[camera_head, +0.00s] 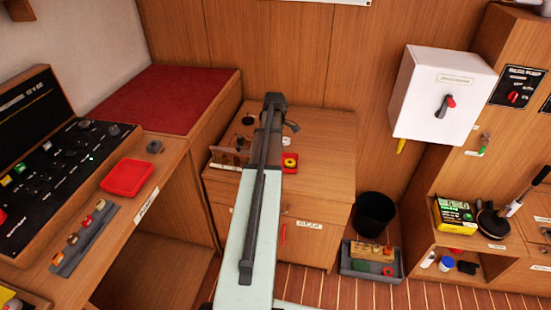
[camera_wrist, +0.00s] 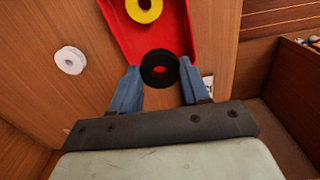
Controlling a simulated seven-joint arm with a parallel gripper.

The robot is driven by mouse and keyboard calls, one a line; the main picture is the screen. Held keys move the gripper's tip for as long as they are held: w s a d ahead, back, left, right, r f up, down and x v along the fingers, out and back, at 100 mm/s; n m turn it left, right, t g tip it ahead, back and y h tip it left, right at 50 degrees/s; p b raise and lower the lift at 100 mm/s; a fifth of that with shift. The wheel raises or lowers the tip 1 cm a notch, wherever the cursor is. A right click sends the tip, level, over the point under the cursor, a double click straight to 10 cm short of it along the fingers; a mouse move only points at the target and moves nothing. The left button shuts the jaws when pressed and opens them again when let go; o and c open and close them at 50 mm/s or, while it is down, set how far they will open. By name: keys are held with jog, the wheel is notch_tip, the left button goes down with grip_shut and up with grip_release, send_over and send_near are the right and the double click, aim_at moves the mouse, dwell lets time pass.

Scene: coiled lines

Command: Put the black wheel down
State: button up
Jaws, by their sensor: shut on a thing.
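In the wrist view the black wheel (camera_wrist: 160,54) is a thick ring with red showing through its hole. My gripper (camera_wrist: 157,82) is shut on it, one blue finger at each side. The wheel shows in front of the lower part of a red tray (camera_wrist: 184,28); I cannot tell whether it touches it. A yellow wheel (camera_wrist: 145,17) lies in the tray, farther up. In the head view the tray (camera_head: 288,171) and yellow wheel (camera_head: 290,163) sit on the wooden cabinet top (camera_head: 325,140). My arm hides my fingers and the black wheel there.
A white wheel (camera_wrist: 78,57) lies on the wood left of the tray in the wrist view. A small wooden rack (camera_head: 228,159) stands at the cabinet's front left. The cabinet top right of the tray is clear. A black bin (camera_head: 375,214) stands on the floor to the right.

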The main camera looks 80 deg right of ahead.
jog(key=shift+f, duration=2.75)
jog(key=shift+f, duration=0.1)
jog(key=o, duration=0.8)
jog(key=shift+o, duration=0.2)
notch_tip(320, 180, up, 12)
